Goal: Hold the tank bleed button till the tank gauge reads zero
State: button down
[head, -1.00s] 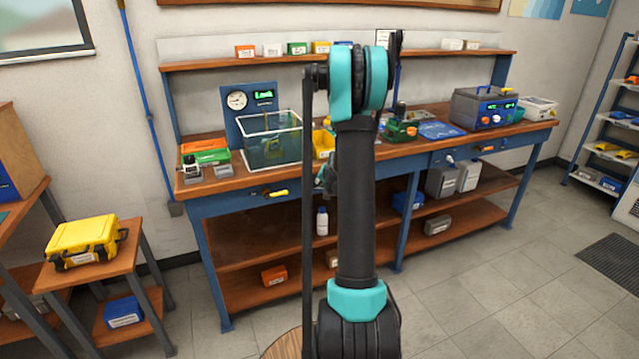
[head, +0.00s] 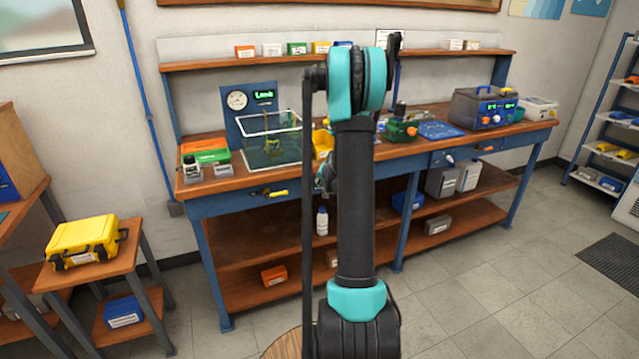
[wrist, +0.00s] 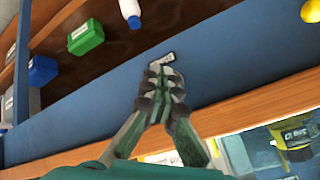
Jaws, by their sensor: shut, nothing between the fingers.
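My gripper (wrist: 165,85) is shut and empty in the wrist view. Its fingertips are at the blue front rail (wrist: 230,60) of the bench, just by a small dark plate with a pale edge (wrist: 162,60). I cannot tell whether they touch it, nor whether it is the bleed button. In the head view my arm hides most of the gripper. A round white dial gauge (head: 237,100) is on the blue panel behind the glass tank (head: 270,150). Its needle is too small to read.
A yellow-handled valve (head: 275,193) sticks out of the front rail left of my arm. A yellow bin (head: 322,143) and a green device (head: 400,128) stand on the bench.

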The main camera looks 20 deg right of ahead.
jog(key=shift+w, duration=0.5)
dwell(0.4)
jog(key=shift+s, duration=0.95)
jog(key=shift+s, duration=0.1)
jog(key=s, duration=0.4)
jog(key=shift+s+d, duration=0.1)
jog(key=shift+s, duration=0.3)
dwell(0.3)
